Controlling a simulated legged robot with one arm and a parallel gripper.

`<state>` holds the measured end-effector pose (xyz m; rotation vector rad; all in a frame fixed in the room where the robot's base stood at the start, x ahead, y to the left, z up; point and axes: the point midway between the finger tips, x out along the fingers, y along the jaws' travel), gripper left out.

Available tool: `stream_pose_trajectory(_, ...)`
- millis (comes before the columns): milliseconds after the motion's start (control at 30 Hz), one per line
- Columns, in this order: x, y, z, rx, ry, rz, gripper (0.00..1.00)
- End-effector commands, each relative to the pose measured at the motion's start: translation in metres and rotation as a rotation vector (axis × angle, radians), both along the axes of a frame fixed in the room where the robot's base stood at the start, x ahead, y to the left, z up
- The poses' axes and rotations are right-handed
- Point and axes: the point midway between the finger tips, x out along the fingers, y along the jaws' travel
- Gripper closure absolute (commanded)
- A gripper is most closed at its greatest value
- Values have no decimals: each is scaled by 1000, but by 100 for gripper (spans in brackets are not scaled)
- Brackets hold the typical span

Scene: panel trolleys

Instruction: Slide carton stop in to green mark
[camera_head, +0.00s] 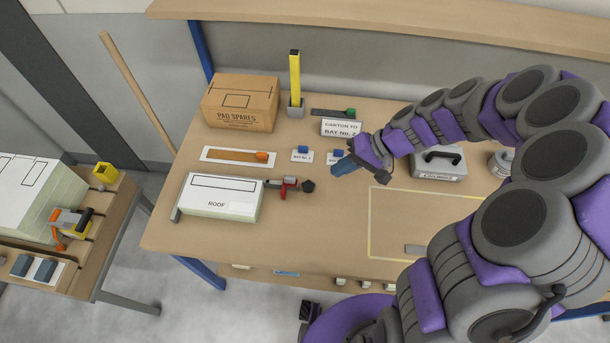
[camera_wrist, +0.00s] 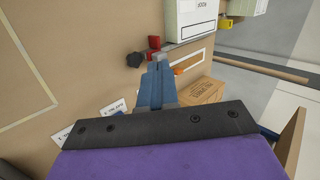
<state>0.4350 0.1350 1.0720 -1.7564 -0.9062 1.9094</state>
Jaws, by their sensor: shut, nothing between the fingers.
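A white carton marked ROOF (camera_head: 218,198) lies on the table, left of centre. A bar clamp with a red sliding part (camera_head: 289,184) and a black knob (camera_head: 308,186) sticks out at its right end; this looks like the carton stop. In the wrist view the red part (camera_wrist: 153,42) and knob (camera_wrist: 134,60) show just beyond my fingers, beside the carton (camera_wrist: 196,18). My gripper (camera_head: 340,168) is shut and empty, with blue fingers, right of the knob and apart from it. It also shows in the wrist view (camera_wrist: 158,80). I cannot make out a green mark on the bar.
An orange-handled tool in a white frame (camera_head: 238,156), a PAD SPARES box (camera_head: 241,102), and a yellow upright piece (camera_head: 295,78) stand behind. Bay cards (camera_head: 302,155) lie near my gripper. A yellow-outlined area (camera_head: 395,220) is mostly bare.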

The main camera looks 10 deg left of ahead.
Motion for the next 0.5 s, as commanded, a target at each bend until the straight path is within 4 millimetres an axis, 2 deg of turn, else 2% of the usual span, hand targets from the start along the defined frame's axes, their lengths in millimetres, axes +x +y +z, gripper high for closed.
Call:
stream_pose_trajectory(100, 24, -4, -31, 38, 9, -55, 100)
stream_pose_trajectory(233, 41, -10, -57, 60, 9, -105, 100)
stream_pose_trajectory(500, 51, -14, -79, 69, 5, -140, 100)
